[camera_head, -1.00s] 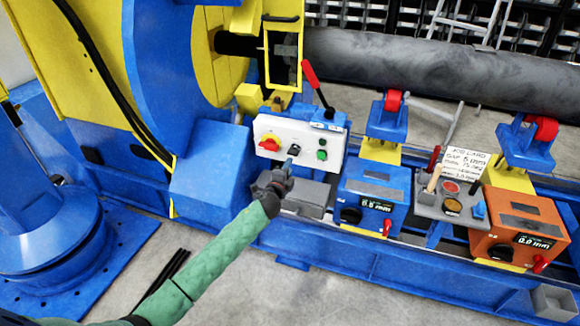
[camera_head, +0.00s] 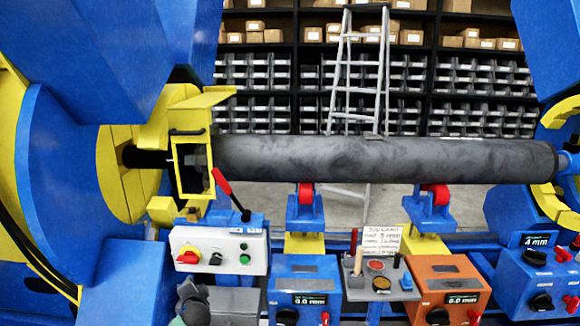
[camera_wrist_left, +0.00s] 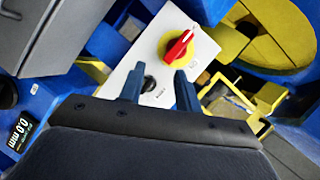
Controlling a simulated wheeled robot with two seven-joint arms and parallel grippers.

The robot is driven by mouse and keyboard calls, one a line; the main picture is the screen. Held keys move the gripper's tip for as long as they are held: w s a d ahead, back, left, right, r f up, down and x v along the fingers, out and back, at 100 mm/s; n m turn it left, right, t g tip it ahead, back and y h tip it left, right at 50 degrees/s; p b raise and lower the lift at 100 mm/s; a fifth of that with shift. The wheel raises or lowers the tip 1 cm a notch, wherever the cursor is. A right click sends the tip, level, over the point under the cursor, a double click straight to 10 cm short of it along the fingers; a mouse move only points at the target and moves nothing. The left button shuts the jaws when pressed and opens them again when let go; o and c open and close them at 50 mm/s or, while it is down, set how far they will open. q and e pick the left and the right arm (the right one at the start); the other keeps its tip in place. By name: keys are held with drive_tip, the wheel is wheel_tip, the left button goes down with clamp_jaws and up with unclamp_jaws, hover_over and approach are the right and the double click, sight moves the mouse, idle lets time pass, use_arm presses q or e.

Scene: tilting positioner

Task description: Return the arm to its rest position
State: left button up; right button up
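My left arm shows in the head view only as a dark grey wrist and gripper (camera_head: 193,290) at the bottom edge, just below the white control panel (camera_head: 217,243). In the wrist view the left gripper (camera_wrist_left: 158,88) has its two dark fingers apart with nothing between them. Beyond the fingers are the panel's red rotary switch on a yellow plate (camera_wrist_left: 176,47) and a black knob (camera_wrist_left: 149,84). The fingers appear clear of both, though the exact distance cannot be told. My right gripper is in neither view.
A red-handled lever (camera_head: 232,194) rises behind the panel. A blue box (camera_head: 307,288), a small tool stand (camera_head: 376,284) and an orange box (camera_head: 446,287) stand to the right. A long dark pipe (camera_head: 380,160) spans the back. A ladder (camera_head: 360,70) stands behind it.

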use_arm(q)
drive_tip(key=s+d+f+n+g+h, duration=0.1)
drive_tip(key=s+d+n+g+h, duration=0.3)
drive_tip(key=s, duration=0.7)
drive_tip(key=s+d+f+g, duration=0.15)
drive_tip(key=s+d, duration=0.35)
drive_tip(key=s, duration=0.7)
drive_tip(key=s+d+n+g+h, duration=0.1)
drive_tip(key=s+d+n+g, duration=0.3)
drive_tip(key=s, duration=0.7)
drive_tip(key=s+d+f+g, duration=0.1)
drive_tip(key=s+f, duration=0.2)
drive_tip(key=s, duration=0.3)
drive_tip(key=s+d+f+g+h, duration=0.1)
drive_tip(key=s+f, duration=0.2)
drive_tip(key=s, duration=0.4)
drive_tip(key=s+d+f+g, duration=0.1)
drive_tip(key=s+f, duration=0.2)
drive_tip(key=s, duration=0.4)
drive_tip(key=shift+d+m, duration=0.2)
drive_tip(key=shift+m, duration=0.2)
drive_tip(key=shift+w, duration=0.1)
drive_tip(key=shift+c, duration=0.4)
